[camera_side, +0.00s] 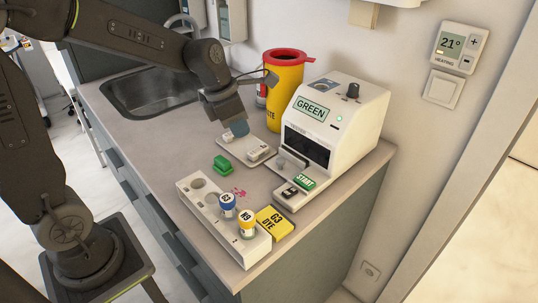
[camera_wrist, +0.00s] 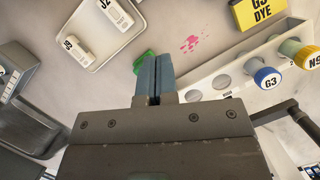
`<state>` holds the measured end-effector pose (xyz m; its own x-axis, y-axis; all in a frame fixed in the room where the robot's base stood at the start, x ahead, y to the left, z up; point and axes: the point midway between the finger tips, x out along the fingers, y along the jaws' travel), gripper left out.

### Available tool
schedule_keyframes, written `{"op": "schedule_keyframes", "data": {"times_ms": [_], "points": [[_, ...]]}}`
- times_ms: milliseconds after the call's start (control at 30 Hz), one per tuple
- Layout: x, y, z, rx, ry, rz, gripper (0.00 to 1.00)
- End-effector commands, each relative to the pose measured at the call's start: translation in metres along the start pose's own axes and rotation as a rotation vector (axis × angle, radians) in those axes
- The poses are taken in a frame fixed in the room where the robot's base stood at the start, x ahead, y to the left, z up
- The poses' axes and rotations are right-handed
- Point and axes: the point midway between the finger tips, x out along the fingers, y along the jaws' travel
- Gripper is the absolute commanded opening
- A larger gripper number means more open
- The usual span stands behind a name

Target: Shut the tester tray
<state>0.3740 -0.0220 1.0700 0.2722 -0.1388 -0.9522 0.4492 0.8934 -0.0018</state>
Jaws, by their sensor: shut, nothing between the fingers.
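The tester (camera_side: 335,112) is a white box with a green "GREEN" display, a dark window and a START button (camera_side: 304,182) on its low front ledge. A pale tray front (camera_side: 292,160) with a small knob shows under the dark window; I cannot tell how far out it is. My gripper (camera_side: 239,129) is to the left of the tester, above the counter and apart from the tray front. Its blue fingers (camera_wrist: 154,78) are shut and empty in the wrist view. The tester's tray does not show clearly in the wrist view.
A plate with labelled cassettes (camera_side: 262,153) lies left of the tester. Near it are a green block (camera_side: 222,163) and a pink stain (camera_side: 239,192). A white rack (camera_side: 205,205) with two capped bottles and a yellow dye box (camera_side: 275,222) stand in front. A yellow waste bin (camera_side: 284,95) stands behind.

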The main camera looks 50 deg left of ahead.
Motion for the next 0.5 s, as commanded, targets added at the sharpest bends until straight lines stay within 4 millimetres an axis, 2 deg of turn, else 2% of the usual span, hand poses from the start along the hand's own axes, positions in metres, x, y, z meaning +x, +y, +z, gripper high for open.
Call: {"op": "schedule_keyframes", "data": {"times_ms": [500], "points": [[0.098,-0.001,0.000,0.006,0.005,-0.002,0.00]]}}
